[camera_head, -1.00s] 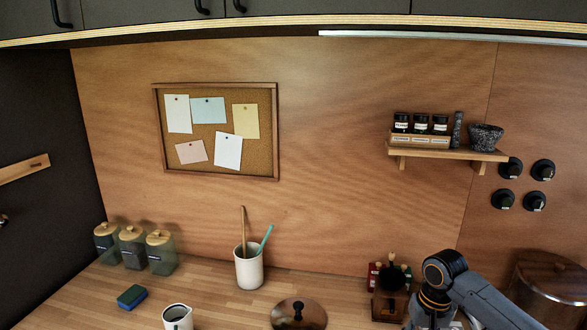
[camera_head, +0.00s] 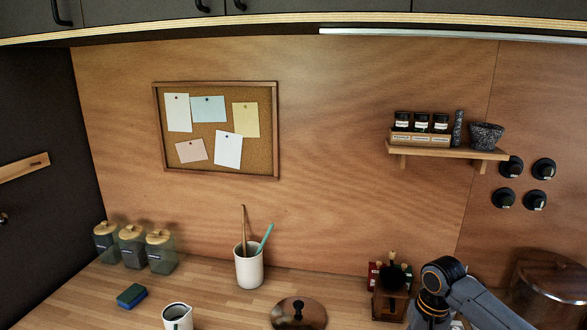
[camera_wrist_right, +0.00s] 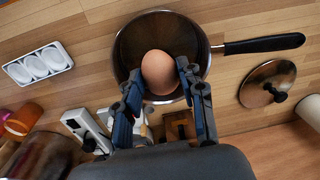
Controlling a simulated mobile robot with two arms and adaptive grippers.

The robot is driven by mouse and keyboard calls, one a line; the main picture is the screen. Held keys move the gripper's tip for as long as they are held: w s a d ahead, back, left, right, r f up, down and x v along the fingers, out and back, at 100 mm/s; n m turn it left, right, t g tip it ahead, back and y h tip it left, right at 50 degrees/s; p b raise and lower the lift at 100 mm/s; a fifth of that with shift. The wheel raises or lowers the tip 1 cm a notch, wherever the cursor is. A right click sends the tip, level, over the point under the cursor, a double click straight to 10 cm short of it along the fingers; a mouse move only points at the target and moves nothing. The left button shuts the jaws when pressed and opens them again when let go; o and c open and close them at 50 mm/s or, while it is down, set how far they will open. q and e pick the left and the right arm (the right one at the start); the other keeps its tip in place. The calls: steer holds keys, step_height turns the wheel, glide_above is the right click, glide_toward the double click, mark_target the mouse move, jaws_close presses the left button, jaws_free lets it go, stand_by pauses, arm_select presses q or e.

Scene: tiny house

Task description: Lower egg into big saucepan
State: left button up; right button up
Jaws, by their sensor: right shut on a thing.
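A brown egg (camera_wrist_right: 158,70) is held between the fingertips of my right gripper (camera_wrist_right: 156,78) in the right wrist view. My right gripper is shut on it. The big saucepan (camera_wrist_right: 199,42), a steel pan with a black handle, lies directly behind the egg in that view, and the egg appears within its rim. I cannot tell how high the egg is above the pan's bottom. In the head view only my right arm shows at the lower right; its gripper, the egg and the saucepan are out of that view. My left gripper is in neither view.
A lid (camera_wrist_right: 267,84) lies right of the saucepan on the wooden counter. A white egg tray (camera_wrist_right: 38,64) with several white ovals sits at the left. A large pot (camera_head: 550,290) stands at the right in the head view. A utensil cup (camera_head: 249,266) stands further left.

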step_height(320, 180, down, 8)
steer(key=b, duration=0.2)
steer(key=shift+f, duration=0.25)
stand_by(1.0)
steer(key=shift+f+b, duration=1.4)
steer(key=shift+f, duration=1.4)
stand_by(1.5)
stand_by(0.4)
steer(key=o, duration=0.9)
